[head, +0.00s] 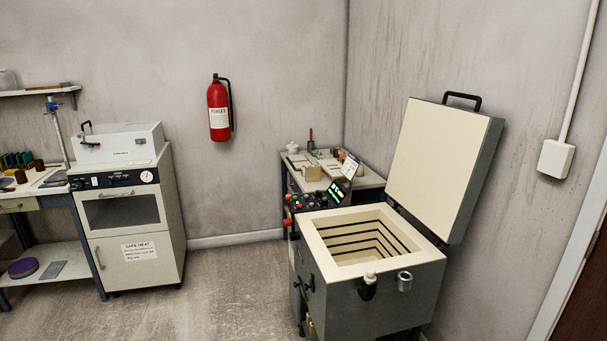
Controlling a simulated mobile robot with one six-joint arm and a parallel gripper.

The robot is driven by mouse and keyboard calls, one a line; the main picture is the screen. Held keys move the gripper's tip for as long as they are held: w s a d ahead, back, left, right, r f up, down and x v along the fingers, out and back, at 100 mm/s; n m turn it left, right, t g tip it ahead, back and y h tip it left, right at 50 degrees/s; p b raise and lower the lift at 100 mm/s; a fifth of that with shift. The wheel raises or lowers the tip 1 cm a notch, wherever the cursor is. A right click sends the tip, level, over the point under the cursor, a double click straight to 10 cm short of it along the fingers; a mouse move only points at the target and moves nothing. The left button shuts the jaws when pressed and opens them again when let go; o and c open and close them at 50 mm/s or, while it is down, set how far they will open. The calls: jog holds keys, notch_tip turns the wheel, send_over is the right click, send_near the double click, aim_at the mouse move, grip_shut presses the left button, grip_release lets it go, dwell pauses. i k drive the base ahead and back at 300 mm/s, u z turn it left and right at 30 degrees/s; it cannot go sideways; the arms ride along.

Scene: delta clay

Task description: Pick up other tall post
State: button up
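My gripper is not in view. I cannot make out a tall post for certain. A small work table (375,182) behind the kiln holds several small beige and brown pieces. Among them are a tan block (312,173) near its front edge and a thin upright brown item (311,140) at the back. They are too small to tell whether any is a post. The kiln (372,300) stands at the right with its lid (440,165) raised. Its visible inner walls show dark grooves, and its floor is hidden.
A white oven-like cabinet (130,215) stands at the left beside a shelved bench (45,255). A red fire extinguisher (218,108) hangs on the back wall. Bare floor (220,290) lies between cabinet and kiln. A control panel (315,200) stands at the kiln's back left.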

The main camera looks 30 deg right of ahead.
aim_at(312, 173)
jog(key=u, duration=0.15)
jog(key=i, duration=2.5)
jog(key=z, duration=0.75)
jog(key=i, duration=1.15)
jog(key=z, duration=0.4)
